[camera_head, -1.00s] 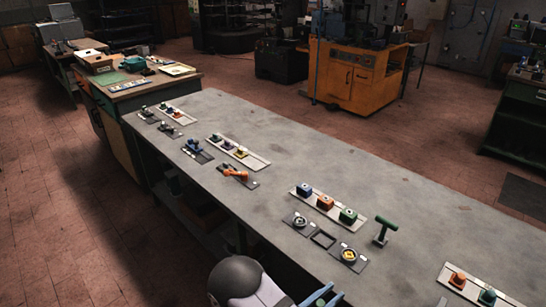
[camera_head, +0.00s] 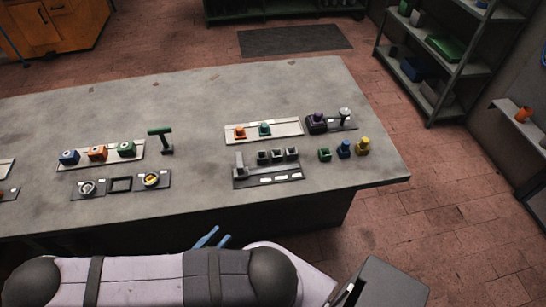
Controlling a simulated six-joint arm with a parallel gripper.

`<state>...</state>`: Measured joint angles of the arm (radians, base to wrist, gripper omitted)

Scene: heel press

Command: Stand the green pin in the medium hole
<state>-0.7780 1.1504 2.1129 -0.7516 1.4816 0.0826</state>
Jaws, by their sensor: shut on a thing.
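Several green pieces show in the head view, and I cannot tell for sure which is the green pin. A teal-green piece (camera_head: 265,129) stands in a pale tray (camera_head: 290,125) beside an orange piece (camera_head: 240,133). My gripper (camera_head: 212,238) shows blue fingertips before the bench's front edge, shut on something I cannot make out.
A green T-shaped handle (camera_head: 161,135) stands upright mid-bench. Left of it, a tray holds a blue block (camera_head: 69,157), an orange block (camera_head: 97,153) and a green block (camera_head: 127,149). A dark stand (camera_head: 317,122) is at back right.

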